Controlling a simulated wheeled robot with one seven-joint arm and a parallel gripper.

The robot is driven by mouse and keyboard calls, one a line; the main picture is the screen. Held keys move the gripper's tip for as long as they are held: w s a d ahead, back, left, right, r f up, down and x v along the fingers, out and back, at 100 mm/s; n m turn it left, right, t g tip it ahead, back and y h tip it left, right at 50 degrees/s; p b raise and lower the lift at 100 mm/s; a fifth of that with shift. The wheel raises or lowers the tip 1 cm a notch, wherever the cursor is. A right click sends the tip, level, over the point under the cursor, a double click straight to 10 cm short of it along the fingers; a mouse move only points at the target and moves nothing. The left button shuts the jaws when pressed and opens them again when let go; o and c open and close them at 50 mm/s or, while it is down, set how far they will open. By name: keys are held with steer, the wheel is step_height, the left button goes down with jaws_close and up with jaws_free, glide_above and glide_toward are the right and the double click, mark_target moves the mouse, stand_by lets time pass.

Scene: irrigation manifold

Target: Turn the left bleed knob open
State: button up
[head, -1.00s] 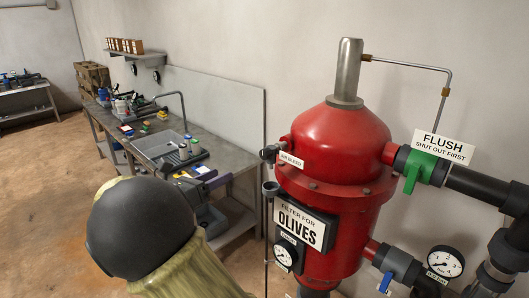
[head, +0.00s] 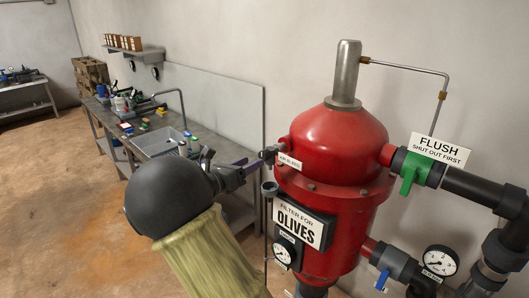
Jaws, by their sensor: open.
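The red filter tank (head: 335,150) stands at the right of the head view. A small dark bleed knob (head: 268,153) sticks out from its upper left side, beside a white label that seems to read "AIR BLEED" (head: 290,160). My gripper (head: 255,161) is open, and its fingers point right at the knob. The fingertips overlap or lie very close to the knob in this view. I cannot tell whether they touch it or stand around it. My dark round wrist and sleeved arm come up from the bottom, left of the tank.
A funnel-topped thin pipe (head: 269,188) stands just below the knob. A green flush valve handle (head: 409,178) and a blue valve handle (head: 382,280) are on the pipes at right. A cluttered workbench (head: 150,143) runs along the wall behind my arm.

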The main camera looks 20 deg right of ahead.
mark_target(262, 156)
steer(key=p+x, duration=0.1)
steer(key=x, duration=0.5)
steer(key=shift+w+d+p, duration=0.15)
steer(key=shift+d+p, duration=0.15)
steer(key=shift+d, duration=0.05)
steer(key=c, duration=1)
